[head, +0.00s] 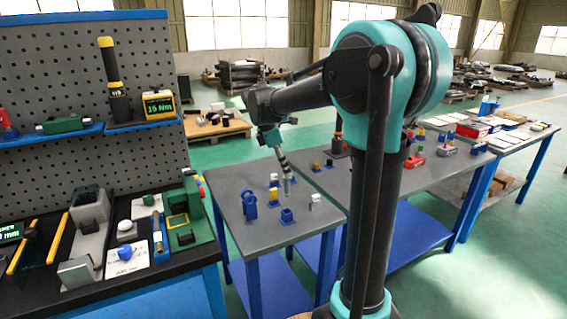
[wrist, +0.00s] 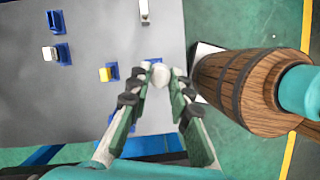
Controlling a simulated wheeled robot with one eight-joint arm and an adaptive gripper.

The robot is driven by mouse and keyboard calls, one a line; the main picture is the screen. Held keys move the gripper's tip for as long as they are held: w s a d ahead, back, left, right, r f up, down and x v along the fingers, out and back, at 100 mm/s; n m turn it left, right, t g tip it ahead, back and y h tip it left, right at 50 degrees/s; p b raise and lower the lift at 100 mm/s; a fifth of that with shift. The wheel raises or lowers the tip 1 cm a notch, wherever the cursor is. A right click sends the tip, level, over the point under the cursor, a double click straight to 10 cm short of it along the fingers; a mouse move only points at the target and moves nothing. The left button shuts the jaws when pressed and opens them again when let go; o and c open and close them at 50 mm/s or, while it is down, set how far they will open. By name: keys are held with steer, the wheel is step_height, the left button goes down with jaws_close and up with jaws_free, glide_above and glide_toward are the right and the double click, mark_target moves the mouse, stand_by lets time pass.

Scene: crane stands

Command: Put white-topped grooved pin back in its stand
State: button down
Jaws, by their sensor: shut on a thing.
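My gripper (wrist: 160,73) has its green fingers closed on the white-topped grooved pin (wrist: 160,76), whose pale round top shows between the fingertips in the wrist view. The pin's shaft is hidden there. In the head view my gripper (head: 283,161) points down over the near grey table, with the slim grey pin (head: 287,184) below it. A blue stand (head: 287,215) with a dark opening on top looks empty, at the table's front. I cannot tell from these frames whether the pin's tip touches anything.
Another white piece (wrist: 50,54) shows in the wrist view. A cluttered workbench with a pegboard (head: 50,90) stands left.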

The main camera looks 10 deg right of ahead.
steer(key=shift+r, duration=0.1)
stand_by(0.3)
steer(key=shift+f, duration=2.9)
steer(key=shift+f, duration=0.15)
steer(key=shift+f, duration=2.25)
steer(key=c, duration=1.3)
jaws_free()
steer(key=shift+f, duration=0.1)
steer(key=shift+v, duration=2.55)
